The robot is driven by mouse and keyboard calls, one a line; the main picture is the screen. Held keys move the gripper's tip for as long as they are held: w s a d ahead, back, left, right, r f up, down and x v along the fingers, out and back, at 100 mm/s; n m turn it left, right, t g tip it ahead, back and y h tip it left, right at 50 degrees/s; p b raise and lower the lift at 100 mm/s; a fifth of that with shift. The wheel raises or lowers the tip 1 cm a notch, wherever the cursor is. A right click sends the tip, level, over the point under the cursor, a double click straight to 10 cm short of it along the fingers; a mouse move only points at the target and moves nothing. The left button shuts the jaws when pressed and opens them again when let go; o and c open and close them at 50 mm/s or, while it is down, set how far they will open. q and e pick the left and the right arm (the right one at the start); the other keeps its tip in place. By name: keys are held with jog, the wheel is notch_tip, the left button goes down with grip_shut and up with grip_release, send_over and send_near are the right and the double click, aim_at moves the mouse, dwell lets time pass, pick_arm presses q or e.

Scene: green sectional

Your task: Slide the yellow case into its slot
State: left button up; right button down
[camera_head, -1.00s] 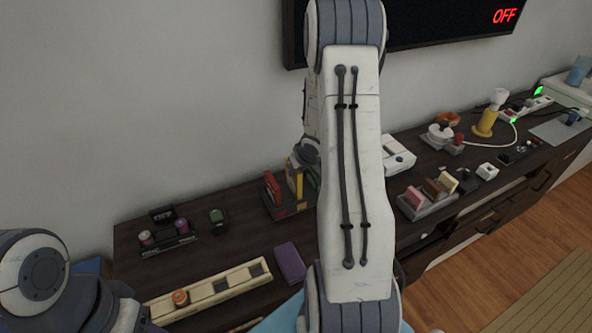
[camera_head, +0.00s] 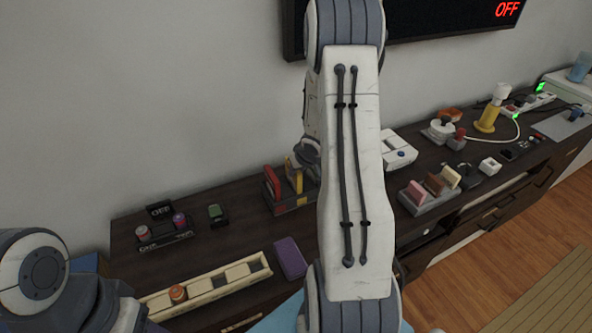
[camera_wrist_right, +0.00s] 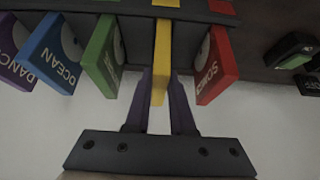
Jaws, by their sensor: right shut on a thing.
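The yellow case (camera_wrist_right: 161,62) stands at the dark rack (camera_wrist_right: 140,45), in line with the rack's yellow label (camera_wrist_right: 166,3). My right gripper (camera_wrist_right: 160,85) is shut on it, one finger on each side. How deep the case sits in its slot I cannot tell. In the head view the yellow case (camera_head: 294,178) stands upright at the rack (camera_head: 272,208), partly beside my right arm, which hides most of the right gripper. My left gripper is out of view; only my left arm shows at the lower left.
A red case (camera_wrist_right: 217,66) stands close on one side of the gripper. Green (camera_wrist_right: 104,57), blue (camera_wrist_right: 55,53) and purple (camera_wrist_right: 17,55) cases stand on the other. A purple block (camera_head: 290,257) and a cream tray (camera_head: 215,284) lie on the dark cabinet top.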

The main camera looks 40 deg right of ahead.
jog(key=shift+f, duration=0.3)
jog(key=c, duration=0.7)
grip_release()
jog(key=p+v, duration=0.4)
jog(key=v, duration=0.6)
jog(key=shift+s+r+p, duration=0.1)
jog(key=shift+r+p, duration=0.15)
jog(key=shift+p, duration=0.1)
